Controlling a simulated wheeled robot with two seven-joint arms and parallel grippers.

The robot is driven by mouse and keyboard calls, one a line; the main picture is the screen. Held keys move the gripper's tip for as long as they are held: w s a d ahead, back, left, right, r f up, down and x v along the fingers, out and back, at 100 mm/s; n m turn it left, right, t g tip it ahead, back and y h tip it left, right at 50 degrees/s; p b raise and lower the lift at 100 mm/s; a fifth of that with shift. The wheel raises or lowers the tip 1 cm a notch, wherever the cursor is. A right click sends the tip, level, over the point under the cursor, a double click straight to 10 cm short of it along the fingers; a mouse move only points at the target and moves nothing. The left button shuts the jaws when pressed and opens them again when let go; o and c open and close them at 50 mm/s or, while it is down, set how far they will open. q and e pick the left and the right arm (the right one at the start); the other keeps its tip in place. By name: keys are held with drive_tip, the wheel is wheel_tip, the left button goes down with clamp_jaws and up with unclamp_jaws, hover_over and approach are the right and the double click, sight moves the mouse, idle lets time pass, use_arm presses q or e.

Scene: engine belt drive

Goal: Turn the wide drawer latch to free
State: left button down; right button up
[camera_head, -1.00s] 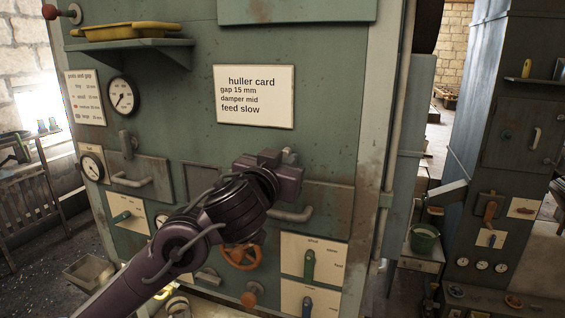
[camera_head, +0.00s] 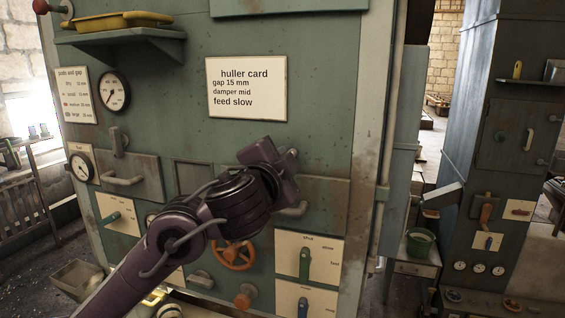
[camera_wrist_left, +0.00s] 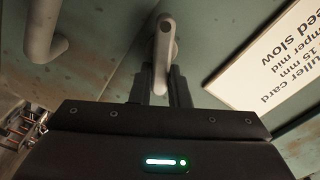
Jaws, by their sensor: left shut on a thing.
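The wide drawer (camera_head: 325,190) is set in the green machine front, with its grey bar handle (camera_head: 296,210) partly behind my left gripper. Its grey latch (camera_head: 291,156) is mostly hidden by that gripper in the head view. In the left wrist view, the latch lever (camera_wrist_left: 164,42) points down between the two dark fingers. My left gripper (camera_head: 288,172) is shut on the latch, and its fingers (camera_wrist_left: 160,85) also show in the left wrist view. My right gripper is in neither view.
A narrower drawer with a bar handle (camera_head: 123,180) and its own latch (camera_head: 117,142) is at left. An orange handwheel (camera_head: 233,255) and green levers (camera_head: 304,262) sit below. A huller card (camera_head: 246,88) hangs above. A shelf (camera_head: 120,38) juts out at upper left.

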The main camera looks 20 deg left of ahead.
use_arm(q)
drive_tip(key=m+b, duration=0.1)
drive_tip(key=m, duration=0.2)
drive_tip(key=f+m, duration=0.1)
drive_tip(key=m, duration=0.2)
drive_tip(key=shift+d+f+b, duration=0.1)
drive_tip(key=shift+d+b, duration=0.05)
drive_tip(key=shift+b, duration=0.25)
idle(0.3)
drive_tip(key=c, duration=1.4)
unclamp_jaws()
